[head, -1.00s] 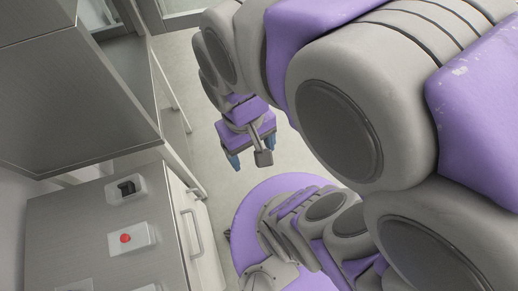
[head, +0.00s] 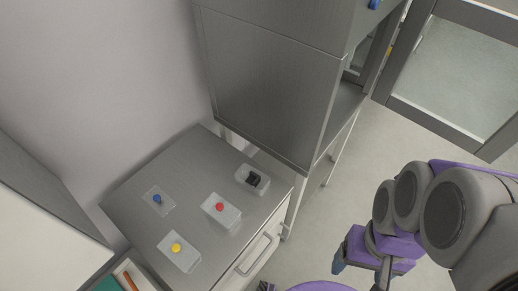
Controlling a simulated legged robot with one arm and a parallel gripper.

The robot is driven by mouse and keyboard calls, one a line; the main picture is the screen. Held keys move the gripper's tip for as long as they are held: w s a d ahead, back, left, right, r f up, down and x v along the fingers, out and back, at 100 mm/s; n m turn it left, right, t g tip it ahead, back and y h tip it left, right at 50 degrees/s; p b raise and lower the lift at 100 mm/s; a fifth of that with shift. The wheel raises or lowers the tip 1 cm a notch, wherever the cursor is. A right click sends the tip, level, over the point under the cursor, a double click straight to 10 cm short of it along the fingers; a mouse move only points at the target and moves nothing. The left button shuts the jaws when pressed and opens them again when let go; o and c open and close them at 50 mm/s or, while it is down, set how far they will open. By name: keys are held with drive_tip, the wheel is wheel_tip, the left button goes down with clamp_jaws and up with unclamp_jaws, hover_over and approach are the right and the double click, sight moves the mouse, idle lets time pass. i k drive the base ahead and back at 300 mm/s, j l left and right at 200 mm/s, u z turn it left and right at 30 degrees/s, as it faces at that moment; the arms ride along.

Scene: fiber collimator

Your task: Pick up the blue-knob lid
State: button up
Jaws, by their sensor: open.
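The blue-knob lid (head: 158,199) is a small clear plate with a blue knob, lying on the grey metal counter (head: 150,171) toward its back left. My gripper (head: 360,262) hangs over the floor at the lower right, to the right of the counter and well apart from the lid. It is open, with a bluish fingertip showing and its other finger partly hidden by the arm. Nothing is seen in it.
A red-knob box (head: 221,210), a yellow-knob box (head: 179,251) and a box with a black item (head: 252,179) share the counter. A tall grey cabinet (head: 270,90) stands behind. A handle (head: 258,256) sticks out in front. Open floor (head: 365,150) lies right.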

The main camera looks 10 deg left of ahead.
sight(158, 200)
drive_tip(key=u, duration=1.05)
